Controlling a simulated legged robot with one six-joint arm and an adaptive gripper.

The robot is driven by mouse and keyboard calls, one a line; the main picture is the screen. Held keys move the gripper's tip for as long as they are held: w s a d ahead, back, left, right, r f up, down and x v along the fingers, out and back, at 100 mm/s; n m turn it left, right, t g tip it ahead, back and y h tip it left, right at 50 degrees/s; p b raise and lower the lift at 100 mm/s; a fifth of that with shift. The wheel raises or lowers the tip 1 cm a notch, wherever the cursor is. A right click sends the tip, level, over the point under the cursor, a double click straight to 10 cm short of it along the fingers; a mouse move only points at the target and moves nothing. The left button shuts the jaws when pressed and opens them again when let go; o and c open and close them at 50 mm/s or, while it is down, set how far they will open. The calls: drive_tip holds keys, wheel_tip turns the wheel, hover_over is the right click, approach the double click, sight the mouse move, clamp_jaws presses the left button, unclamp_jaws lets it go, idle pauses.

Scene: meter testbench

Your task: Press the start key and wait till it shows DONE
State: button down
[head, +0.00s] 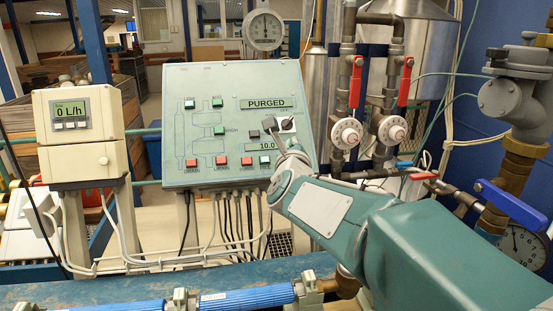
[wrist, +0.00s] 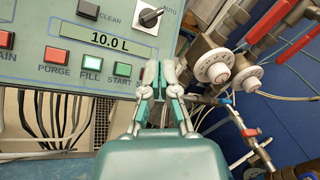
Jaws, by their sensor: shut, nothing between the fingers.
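The grey-green control panel (head: 235,100) stands in the middle of the head view. Its upper display (head: 268,103) reads PURGED. The lower display reads 10.0 L in the wrist view (wrist: 108,38). My gripper (wrist: 158,72) is shut and empty. In the wrist view it is just right of START, hiding a label beginning with S. Whether it touches the panel cannot be told.
A selector switch (wrist: 150,17) and a dark CLEAR key (wrist: 88,10) sit above the lower display. Pipes with red-handled valves and white dials (head: 346,133) stand right of the panel. A flow meter box (head: 78,115) reading 0 L/h stands left.

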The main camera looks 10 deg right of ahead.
drive_tip(key=w+f, duration=0.6)
drive_tip(key=shift+w, duration=0.3)
idle(0.4)
drive_tip(key=shift+a, duration=0.1)
idle(1.1)
drive_tip(key=shift+w+f, duration=0.2)
drive_tip(key=shift+w, duration=0.05)
drive_tip(key=shift+w+f, duration=0.25)
idle(0.8)
drive_tip(key=shift+s+r, duration=0.55)
drive_tip(key=shift+s, duration=0.05)
idle(0.4)
drive_tip(key=shift+s+r, duration=1.65)
drive_tip(key=shift+s, duration=0.2)
